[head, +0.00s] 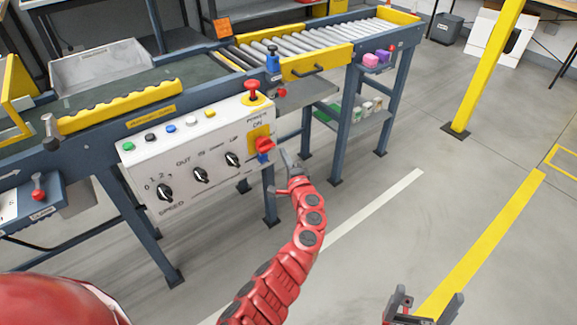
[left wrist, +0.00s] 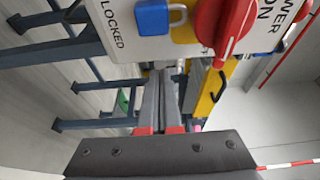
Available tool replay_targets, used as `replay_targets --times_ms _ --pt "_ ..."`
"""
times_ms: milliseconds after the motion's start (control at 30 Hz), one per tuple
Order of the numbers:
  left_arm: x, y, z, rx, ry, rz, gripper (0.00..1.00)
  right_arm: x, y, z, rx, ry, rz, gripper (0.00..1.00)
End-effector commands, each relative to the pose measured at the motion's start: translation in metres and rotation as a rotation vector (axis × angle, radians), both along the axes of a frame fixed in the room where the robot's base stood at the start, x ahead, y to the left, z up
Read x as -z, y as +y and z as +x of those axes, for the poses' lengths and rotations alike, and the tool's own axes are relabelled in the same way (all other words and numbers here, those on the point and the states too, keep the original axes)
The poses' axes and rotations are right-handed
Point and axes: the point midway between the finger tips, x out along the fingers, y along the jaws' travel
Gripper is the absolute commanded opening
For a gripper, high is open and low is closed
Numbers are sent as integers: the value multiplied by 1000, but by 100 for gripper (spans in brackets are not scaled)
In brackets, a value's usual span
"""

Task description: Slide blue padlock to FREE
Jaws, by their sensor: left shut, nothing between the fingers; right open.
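The blue padlock (head: 264,158) hangs at the lower right corner of the white control panel, just below the red power knob (head: 265,145). In the left wrist view the padlock (left wrist: 154,17) is at the top, between the word LOCKED and the red knob (left wrist: 222,28). No FREE label can be read. My left gripper (head: 289,158) is shut and empty, just right of the padlock in the head view. In the left wrist view its closed fingers (left wrist: 158,100) lie below the padlock, apart from it in the picture. My right gripper (head: 422,303) is open and empty at the bottom.
The white panel (head: 190,165) carries black dials, coloured buttons and a red mushroom button (head: 252,87). It is mounted on the blue conveyor frame with rollers (head: 315,45). A yellow post (head: 488,65) stands at right. Open floor lies right of the panel.

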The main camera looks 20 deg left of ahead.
Motion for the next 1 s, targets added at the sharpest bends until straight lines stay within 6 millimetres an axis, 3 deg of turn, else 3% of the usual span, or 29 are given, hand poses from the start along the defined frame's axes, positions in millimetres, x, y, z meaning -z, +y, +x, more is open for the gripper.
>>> replay_targets --times_ms 67,433,1000 --pt "1 3 7 2 0 -5 0 6 0 0 0 0 0 100" --pt "-2 23 -19 4 -1 0 0 -10 0 0 0 0 0 100" --pt "-1 31 -29 2 0 0 0 -13 0 0 0 0 0 100"
